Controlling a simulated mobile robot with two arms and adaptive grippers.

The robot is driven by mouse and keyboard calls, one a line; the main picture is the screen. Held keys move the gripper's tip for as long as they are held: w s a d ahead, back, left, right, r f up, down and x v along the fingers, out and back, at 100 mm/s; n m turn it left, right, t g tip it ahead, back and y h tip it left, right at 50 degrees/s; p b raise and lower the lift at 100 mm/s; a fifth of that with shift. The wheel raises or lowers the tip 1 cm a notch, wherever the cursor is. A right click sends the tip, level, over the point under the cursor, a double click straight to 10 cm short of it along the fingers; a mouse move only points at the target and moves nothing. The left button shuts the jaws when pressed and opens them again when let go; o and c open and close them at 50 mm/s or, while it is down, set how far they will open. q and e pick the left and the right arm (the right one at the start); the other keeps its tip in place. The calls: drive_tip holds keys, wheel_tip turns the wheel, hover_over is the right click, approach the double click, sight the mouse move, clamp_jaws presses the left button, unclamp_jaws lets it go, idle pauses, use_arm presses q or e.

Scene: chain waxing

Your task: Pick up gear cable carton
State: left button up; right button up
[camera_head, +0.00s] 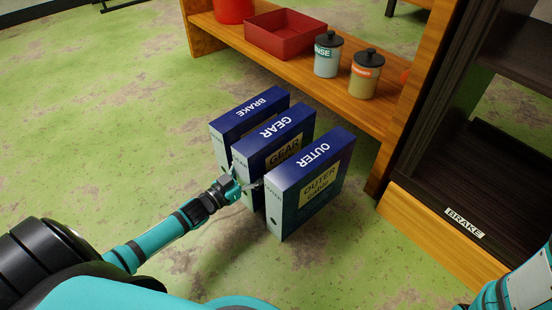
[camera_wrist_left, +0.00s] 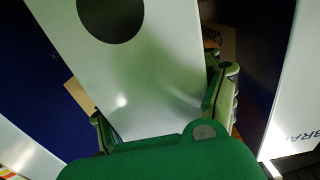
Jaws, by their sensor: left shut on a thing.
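The gear cable carton (camera_head: 280,140) is a dark blue and pale box marked GEAR. It stands upright in the middle of a row of three on the floor, between the BRAKE carton (camera_head: 249,114) and the OUTER carton (camera_head: 312,183). My left gripper (camera_head: 246,186) is shut on the gear carton's narrow near end. In the left wrist view, the left gripper's fingers (camera_wrist_left: 165,112) lie on both sides of its white end panel (camera_wrist_left: 155,65) with a black dot. The carton's bottom is partly hidden, so I cannot tell whether it touches the floor. My right gripper is out of view.
A wooden shelf (camera_head: 290,77) behind the cartons holds a red tray (camera_head: 286,46) and two lidded jars (camera_head: 327,60). A dark cabinet (camera_head: 435,170) labelled BRAKE stands at right. The green floor (camera_head: 120,120) at left is clear.

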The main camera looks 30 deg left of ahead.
use_arm(q)
drive_tip(key=shift+w+r, duration=0.1)
drive_tip(key=shift+c, duration=0.5)
drive_tip(key=shift+r, duration=0.15)
